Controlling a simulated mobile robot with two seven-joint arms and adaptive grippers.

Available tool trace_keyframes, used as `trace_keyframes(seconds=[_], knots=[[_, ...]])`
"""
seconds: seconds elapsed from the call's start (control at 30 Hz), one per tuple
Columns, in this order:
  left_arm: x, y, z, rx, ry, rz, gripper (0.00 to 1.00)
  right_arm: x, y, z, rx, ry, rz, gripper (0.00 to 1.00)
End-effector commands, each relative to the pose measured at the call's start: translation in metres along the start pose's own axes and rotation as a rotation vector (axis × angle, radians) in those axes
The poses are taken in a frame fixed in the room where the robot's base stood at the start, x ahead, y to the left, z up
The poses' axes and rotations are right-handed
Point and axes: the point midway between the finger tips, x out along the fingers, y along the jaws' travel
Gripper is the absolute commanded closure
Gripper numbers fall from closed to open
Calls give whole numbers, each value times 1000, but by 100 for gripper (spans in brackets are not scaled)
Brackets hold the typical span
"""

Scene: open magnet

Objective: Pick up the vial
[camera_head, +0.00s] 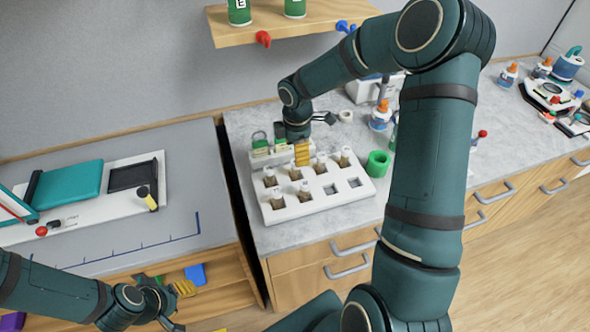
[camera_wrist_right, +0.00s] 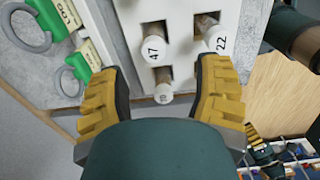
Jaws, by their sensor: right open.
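A white rack (camera_head: 325,203) on the counter holds several upright vials with pale caps and brown contents, such as the vial at its front left (camera_head: 277,199). My right gripper (camera_head: 302,152) is over the rack's back part. In the right wrist view its yellow-padded fingers (camera_wrist_right: 160,78) are open and empty. A vial marked 47 (camera_wrist_right: 153,47) shows beyond the gap, with a smaller-looking cap (camera_wrist_right: 163,94) between the fingers. A vial marked 22 (camera_wrist_right: 215,40) is close to the right finger. My left gripper (camera_head: 160,305) is low at the left, its opening unclear.
Green-tagged padlock-like items (camera_head: 260,143) stand behind the rack. A green cup (camera_head: 378,163) is right of it. Two rack slots at front right look empty. A wooden shelf (camera_head: 290,25) hangs above. A grey table (camera_head: 190,190) is at the left.

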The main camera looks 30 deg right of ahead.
Motion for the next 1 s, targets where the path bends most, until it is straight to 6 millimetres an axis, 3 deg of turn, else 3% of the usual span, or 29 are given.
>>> trace_keyframes(seconds=[0.1, 0.37, 0.7, 1.0], knots=[[1, 0, 0, 0, 0, 0, 53, 20, 0, 0, 1, 0, -3, 35], [2, 0, 0, 0, 1, 0, 53, 38, 1, 0, 1, 0, -2, 35], [0, 0, 0, 0, 1, 0, 53, 81, 6, 0, 0, 0, -3, 35], [0, 0, 0, 0, 1, 0, 53, 85, 6, 0, 2, 1, 0, 35]])
